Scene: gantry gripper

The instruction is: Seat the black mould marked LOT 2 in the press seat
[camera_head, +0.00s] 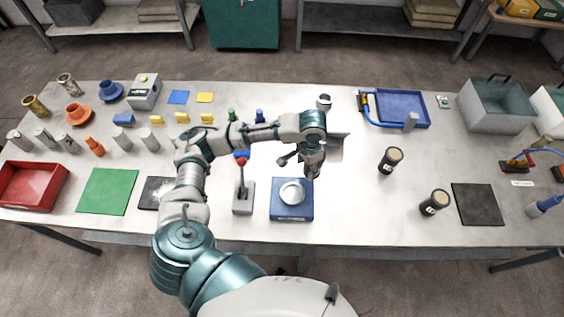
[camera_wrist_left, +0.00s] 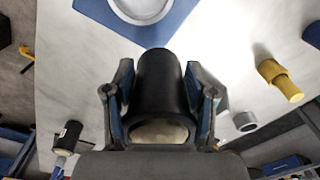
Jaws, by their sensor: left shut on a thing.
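My left gripper (camera_head: 304,164) is over the table, just behind the blue press block. In the left wrist view, its blue-padded fingers (camera_wrist_left: 160,98) are shut on a black cylindrical mould (camera_wrist_left: 161,75) with a pale end face. I see no lettering on the held mould; in the head view the gripper mostly hides it. The press seat is a white round ring (camera_head: 291,192) on a blue block (camera_head: 292,213). It shows at the top edge of the left wrist view (camera_wrist_left: 143,6), apart from the mould. My right gripper is not in view.
Two other black cylinders, (camera_head: 390,161) and (camera_head: 434,203), stand to the right with labels too small to read. A red-knobbed lever (camera_head: 243,191) stands left of the press block. A blue tray (camera_head: 402,108) lies at the back right.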

